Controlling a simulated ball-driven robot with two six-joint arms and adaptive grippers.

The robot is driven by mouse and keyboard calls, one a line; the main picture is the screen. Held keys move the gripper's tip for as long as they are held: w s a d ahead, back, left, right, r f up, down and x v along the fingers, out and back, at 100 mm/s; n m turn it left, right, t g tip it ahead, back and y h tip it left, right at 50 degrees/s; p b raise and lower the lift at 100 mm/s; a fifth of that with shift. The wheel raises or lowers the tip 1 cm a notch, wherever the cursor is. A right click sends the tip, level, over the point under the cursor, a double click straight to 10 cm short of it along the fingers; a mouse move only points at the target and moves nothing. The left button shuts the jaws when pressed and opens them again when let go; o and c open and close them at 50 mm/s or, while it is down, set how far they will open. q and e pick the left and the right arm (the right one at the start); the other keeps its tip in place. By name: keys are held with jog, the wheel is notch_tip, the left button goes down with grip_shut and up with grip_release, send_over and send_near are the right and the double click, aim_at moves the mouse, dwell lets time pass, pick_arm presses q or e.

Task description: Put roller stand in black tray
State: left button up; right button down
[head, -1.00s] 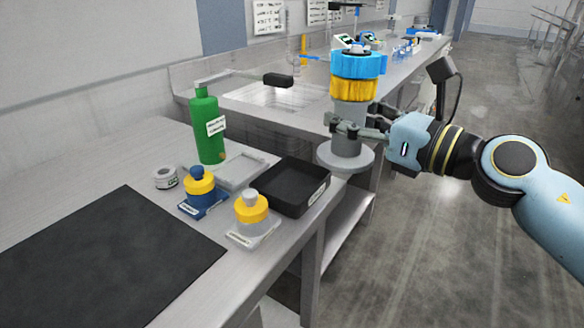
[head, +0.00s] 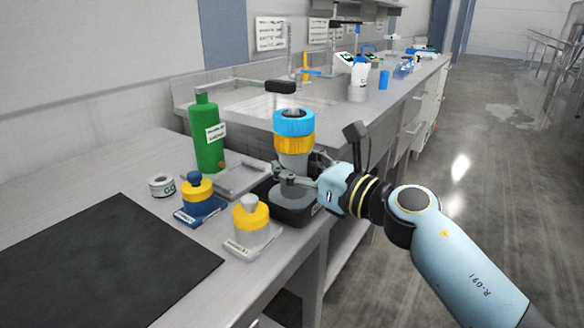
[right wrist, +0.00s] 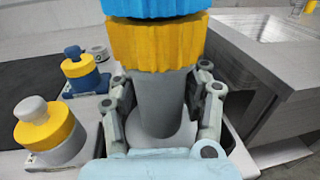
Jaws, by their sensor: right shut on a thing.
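The roller stand (head: 294,143) is a grey post with a blue roller above a yellow one and a round grey base. It stands upright within the black tray's (head: 298,220) outline in the head view. My right gripper (head: 285,181) is shut on its grey post from the right. In the right wrist view the roller stand (right wrist: 158,42) fills the middle, with the fingers of my right gripper (right wrist: 162,88) on both sides of the post. The base hides much of the tray, and I cannot tell whether it touches the tray floor. My left gripper is not in view.
A yellow-and-grey bottle (head: 250,218) and a yellow-and-blue bottle (head: 197,193) stand left of the tray. A green pump bottle (head: 206,135), a small round tin (head: 162,185) and a pale flat tray (head: 235,178) are behind. A dark mat (head: 100,255) covers the front left.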

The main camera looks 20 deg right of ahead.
jog(key=c, duration=1.2)
grip_release()
jog(key=shift+f, duration=0.15)
jog(key=o, duration=0.6)
jog(key=shift+s+d+r, duration=0.1)
jog(key=shift+s+r, duration=0.1)
jog(key=b+v, duration=0.1)
jog(key=v, duration=1)
jog(key=shift+s+d+b, duration=0.1)
jog(key=shift+s+b, duration=0.2)
